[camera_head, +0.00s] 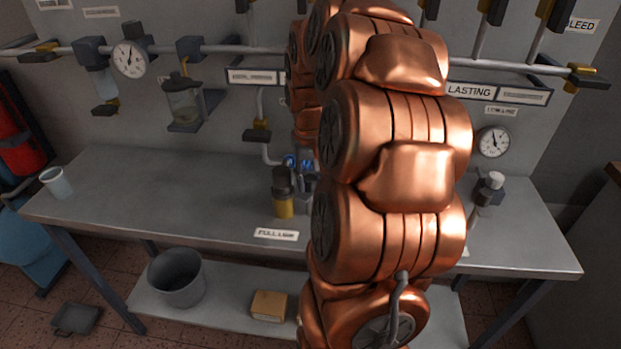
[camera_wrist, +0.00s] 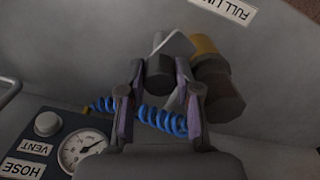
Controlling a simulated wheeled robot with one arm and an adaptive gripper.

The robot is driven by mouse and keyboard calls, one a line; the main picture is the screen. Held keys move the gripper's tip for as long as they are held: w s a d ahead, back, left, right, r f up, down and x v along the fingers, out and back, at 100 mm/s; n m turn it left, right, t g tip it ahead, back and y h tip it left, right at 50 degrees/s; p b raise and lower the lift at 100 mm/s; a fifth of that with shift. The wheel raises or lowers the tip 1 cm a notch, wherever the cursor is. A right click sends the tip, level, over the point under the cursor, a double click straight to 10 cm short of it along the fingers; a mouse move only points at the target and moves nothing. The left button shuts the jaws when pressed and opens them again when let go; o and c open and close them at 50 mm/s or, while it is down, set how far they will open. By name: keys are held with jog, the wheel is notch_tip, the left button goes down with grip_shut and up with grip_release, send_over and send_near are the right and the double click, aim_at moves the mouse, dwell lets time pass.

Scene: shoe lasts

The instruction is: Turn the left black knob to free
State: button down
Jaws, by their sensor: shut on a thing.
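In the wrist view my gripper (camera_wrist: 159,66) has its two fingers on either side of a small black knob (camera_wrist: 159,76), shut on it. A pale grey flat piece (camera_wrist: 175,46) sits against the knob, beyond the fingertips. Right beside the right finger is a yellow and black cylinder (camera_wrist: 218,86). It also shows on the bench in the head view (camera_head: 283,193). My copper arm hides most of the gripper and the knob in the head view. I cannot read a free mark or the knob's turn angle.
A blue coiled hose (camera_wrist: 160,119) passes by the fingers. A gauge panel (camera_wrist: 40,140) marked HOSE and VENT is close on the left. The grey bench (camera_head: 140,190) holds a cup (camera_head: 56,182) and is otherwise clear at left. A pipe (camera_head: 240,49) runs along the wall.

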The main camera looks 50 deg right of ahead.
aim_at(310, 178)
jog(key=shift+f+n+b, duration=0.25)
jog(key=shift+n+b, duration=0.45)
jog(key=shift+b, duration=0.1)
jog(key=shift+n+b, duration=0.35)
jog(key=shift+n, duration=0.05)
jog(key=shift+r+n+b, duration=0.25)
jog(key=shift+n+b, duration=0.3)
jog(key=shift+n, duration=0.85)
jog(key=c, duration=0.8)
grip_release()
jog(key=shift+r, duration=0.1)
notch_tip(310, 178, up, 12)
